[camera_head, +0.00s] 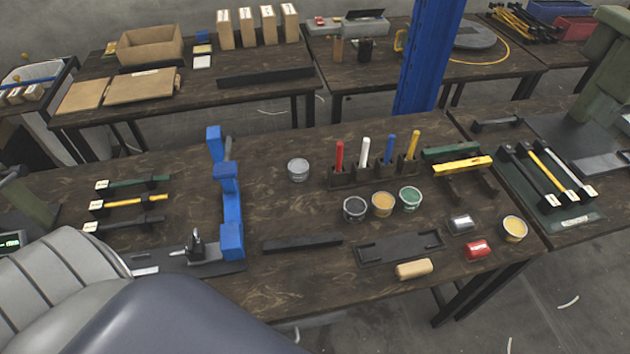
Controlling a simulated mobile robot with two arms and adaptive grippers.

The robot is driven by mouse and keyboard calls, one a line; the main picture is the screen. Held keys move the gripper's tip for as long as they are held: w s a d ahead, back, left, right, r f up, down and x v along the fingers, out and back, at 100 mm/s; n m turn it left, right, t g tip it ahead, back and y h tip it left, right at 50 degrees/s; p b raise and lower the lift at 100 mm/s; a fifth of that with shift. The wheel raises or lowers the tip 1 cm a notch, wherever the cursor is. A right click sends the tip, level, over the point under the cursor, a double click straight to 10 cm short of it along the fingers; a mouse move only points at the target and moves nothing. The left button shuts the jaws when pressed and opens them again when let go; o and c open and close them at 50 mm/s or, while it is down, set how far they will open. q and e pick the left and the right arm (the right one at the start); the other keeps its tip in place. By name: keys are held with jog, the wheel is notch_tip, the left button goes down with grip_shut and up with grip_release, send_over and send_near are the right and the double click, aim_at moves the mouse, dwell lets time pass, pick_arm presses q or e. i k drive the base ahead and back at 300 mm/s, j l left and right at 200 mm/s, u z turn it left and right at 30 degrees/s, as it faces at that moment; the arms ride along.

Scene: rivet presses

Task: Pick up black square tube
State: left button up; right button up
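A black square bar (302,243), which looks like the black square tube, lies flat on the front table, just right of the blue clamp-like press frame. A similar longer black bar (265,76) lies on the back table. A shorter black-handled piece (125,222) lies at the left of the front table beside a white label. I cannot tell from this view whether any of them is hollow. Neither of my grippers shows in this view.
The blue press frame (231,210) stands on the front table (275,205). A black tray (400,246), paint cans (382,204) and upright coloured sticks (364,150) are to its right. A blue column (428,60) rises behind. A large smooth dark shape covers the lower left.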

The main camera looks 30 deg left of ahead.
aim_at(290, 245)
jog(key=j+u, duration=0.15)
jog(key=u, duration=0.8)
